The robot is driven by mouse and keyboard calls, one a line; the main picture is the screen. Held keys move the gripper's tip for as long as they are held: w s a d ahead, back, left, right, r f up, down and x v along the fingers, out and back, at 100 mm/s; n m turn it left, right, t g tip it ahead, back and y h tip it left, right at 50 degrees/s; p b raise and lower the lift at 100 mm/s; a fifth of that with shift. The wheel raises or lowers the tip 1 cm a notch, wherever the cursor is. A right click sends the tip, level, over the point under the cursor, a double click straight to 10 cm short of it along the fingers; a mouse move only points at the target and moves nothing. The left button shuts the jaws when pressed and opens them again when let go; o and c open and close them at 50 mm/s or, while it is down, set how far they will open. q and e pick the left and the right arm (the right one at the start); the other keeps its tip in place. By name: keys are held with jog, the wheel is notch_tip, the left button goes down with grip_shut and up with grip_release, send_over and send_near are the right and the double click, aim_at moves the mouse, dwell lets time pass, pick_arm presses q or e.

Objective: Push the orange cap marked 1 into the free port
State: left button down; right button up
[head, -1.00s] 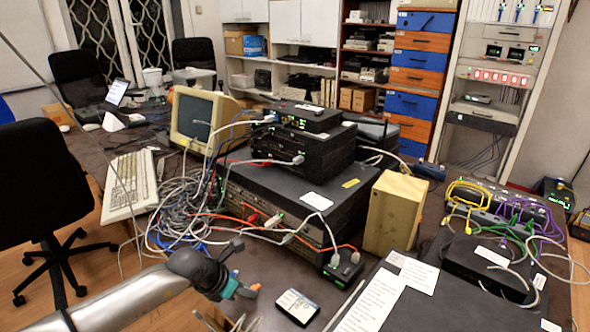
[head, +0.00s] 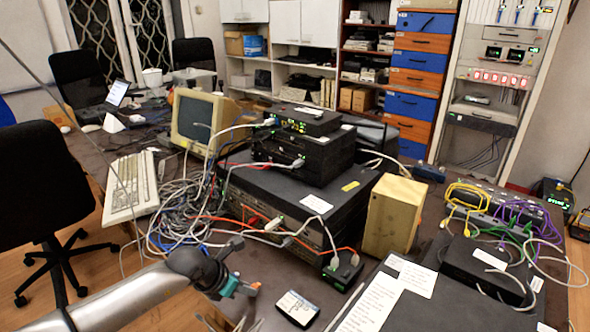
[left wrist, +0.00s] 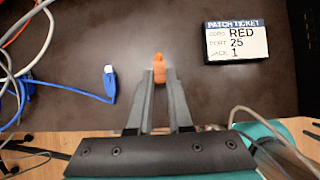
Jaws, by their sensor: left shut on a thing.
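My left gripper (head: 243,288) is low over the dark table at the front, pointing right. In the left wrist view its two fingers (left wrist: 160,76) are shut on a small orange cap (left wrist: 159,62), which sticks out past the fingertips. The cap also shows as an orange spot in the head view (head: 256,285). I cannot read a mark on it. A small black box (head: 341,271) with a green light and plugged cables stands to the right of the gripper. I cannot make out which port is free. My right gripper is not in view.
A patch ticket (left wrist: 236,42) reads RED, 25, 1; it lies right of the cap. A blue cable with a clear plug (left wrist: 109,82) lies left of it. Stacked black equipment (head: 290,195), tangled cables (head: 185,205) and a beige box (head: 393,215) stand beyond the gripper.

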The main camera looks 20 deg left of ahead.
pick_arm(q)
jog(key=shift+r+p, duration=1.5)
jog(key=shift+r, duration=0.35)
jog(key=c, duration=1.4)
grip_release()
jog(key=shift+f, duration=0.1)
grip_shut()
